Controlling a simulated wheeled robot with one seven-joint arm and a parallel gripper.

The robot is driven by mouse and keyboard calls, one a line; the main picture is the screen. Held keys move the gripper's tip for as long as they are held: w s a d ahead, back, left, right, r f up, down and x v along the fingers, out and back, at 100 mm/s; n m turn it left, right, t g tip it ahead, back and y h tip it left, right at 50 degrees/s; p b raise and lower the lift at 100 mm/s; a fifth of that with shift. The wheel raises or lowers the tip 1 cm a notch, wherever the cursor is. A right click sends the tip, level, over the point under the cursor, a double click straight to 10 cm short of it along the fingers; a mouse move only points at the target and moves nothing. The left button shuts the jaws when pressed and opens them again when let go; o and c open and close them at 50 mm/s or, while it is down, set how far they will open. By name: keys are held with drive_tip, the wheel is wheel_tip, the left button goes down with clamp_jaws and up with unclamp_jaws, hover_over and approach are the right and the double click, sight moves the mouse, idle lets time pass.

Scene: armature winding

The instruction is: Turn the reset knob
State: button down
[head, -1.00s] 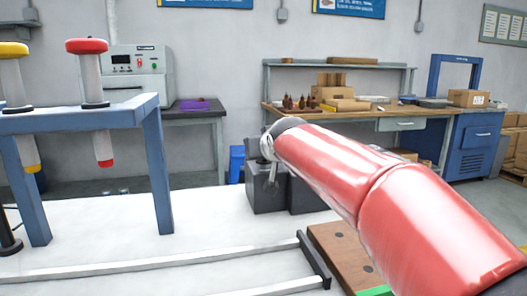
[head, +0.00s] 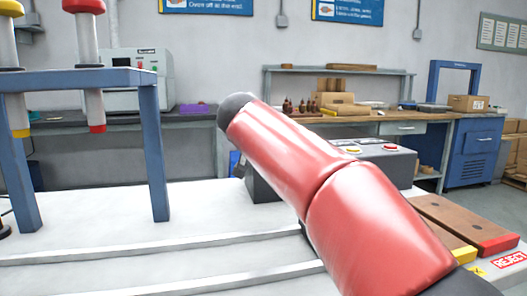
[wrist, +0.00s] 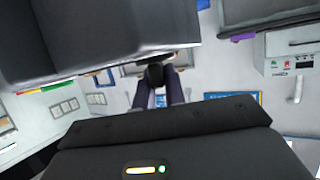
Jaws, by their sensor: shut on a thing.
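A dark grey control box (head: 390,163) with a yellow and a red button on top stands on the white bench in the head view, partly behind my red arm. In the wrist view the box (wrist: 100,35) fills the upper left. The reset knob (wrist: 154,74) is a small dark shape at the box's edge, between the fingertips of my gripper (wrist: 158,84). My gripper is shut on the knob. In the head view my arm hides the gripper and knob. The knob's marking and turned angle cannot be made out.
A blue frame (head: 155,150) holding red-topped and yellow-topped posts stands at the left. Pale rails (head: 150,255) cross the white bench. The bench between frame and box is clear.

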drive_tip(key=shift+a+m+h, duration=0.15)
drive_tip(key=shift+m+h, duration=0.75)
drive_tip(key=shift+h, duration=0.1)
drive_tip(key=m+g+h+p, duration=0.1)
drive_tip(key=m+h+p, duration=0.1)
drive_tip(key=shift+r+m+g+h, duration=0.1)
drive_tip(key=shift+m+g+h, duration=0.2)
drive_tip(key=shift+g+h, duration=0.1)
drive_tip(key=shift+m+g+h+p, duration=0.7)
drive_tip(key=shift+m+h+p, duration=0.15)
drive_tip(key=shift+p, duration=0.25)
drive_tip(key=shift+m+g+h+p, duration=0.35)
drive_tip(key=shift+m+g+p, duration=0.05)
drive_tip(key=shift+m+p, duration=0.15)
drive_tip(key=shift+f, duration=0.2)
drive_tip(key=c, duration=1.5)
unclamp_jaws()
drive_tip(key=shift+o, duration=0.2)
drive_tip(key=shift+d, duration=0.2)
